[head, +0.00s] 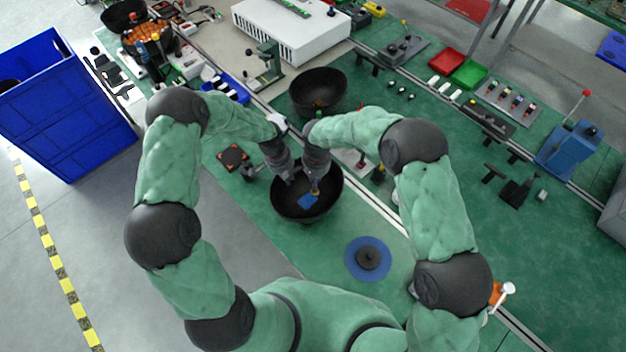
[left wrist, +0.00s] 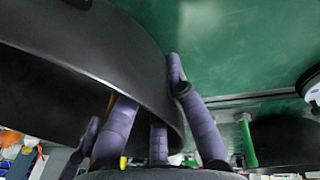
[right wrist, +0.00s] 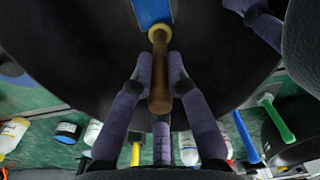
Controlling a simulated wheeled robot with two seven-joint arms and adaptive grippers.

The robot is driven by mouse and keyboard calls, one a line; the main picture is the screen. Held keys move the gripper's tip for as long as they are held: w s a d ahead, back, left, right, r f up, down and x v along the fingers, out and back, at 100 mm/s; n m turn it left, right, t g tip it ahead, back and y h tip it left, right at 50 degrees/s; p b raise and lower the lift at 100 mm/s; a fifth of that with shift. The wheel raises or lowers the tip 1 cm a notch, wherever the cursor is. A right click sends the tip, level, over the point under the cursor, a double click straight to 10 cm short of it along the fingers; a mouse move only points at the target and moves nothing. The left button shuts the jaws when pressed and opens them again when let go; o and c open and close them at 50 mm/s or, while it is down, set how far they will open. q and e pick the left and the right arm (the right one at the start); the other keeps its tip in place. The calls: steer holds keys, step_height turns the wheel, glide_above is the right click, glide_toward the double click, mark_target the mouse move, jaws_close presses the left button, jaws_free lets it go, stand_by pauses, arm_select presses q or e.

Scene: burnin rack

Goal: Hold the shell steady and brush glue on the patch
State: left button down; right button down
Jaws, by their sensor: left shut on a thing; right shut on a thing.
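The shell (head: 284,203) is a black bowl on the green bench in the middle of the head view. My right gripper (right wrist: 160,68) is shut on the brown wooden handle of a brush (right wrist: 160,75).
A second black bowl (head: 318,92) stands behind the shell. A blue disc with a black piece on it (head: 366,260) lies in front at the right. Bottles and a green-handled tool (right wrist: 277,118) lie close to the shell. A blue crate (head: 65,105) stands at the left.

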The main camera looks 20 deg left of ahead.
arm_select(q)
steer(key=shift+s+f, duration=0.1)
steer(key=shift+f, duration=0.05)
arm_select(e)
steer(key=shift+s+a, duration=2)
steer(key=shift+s, duration=1.3)
step_height(320, 180, up, 8)
arm_select(q)
steer(key=c, duration=1.2)
jaws_free()
arm_select(e)
steer(key=shift+w, duration=0.1)
arm_select(q)
steer(key=shift+a+r, duration=0.1)
steer(key=shift+r, duration=0.5)
steer(key=r, duration=0.3)
steer(key=a+r, duration=0.1)
steer(key=r, duration=0.6)
steer(key=shift+s+a+r, duration=0.1)
steer(key=shift+a+r, duration=0.3)
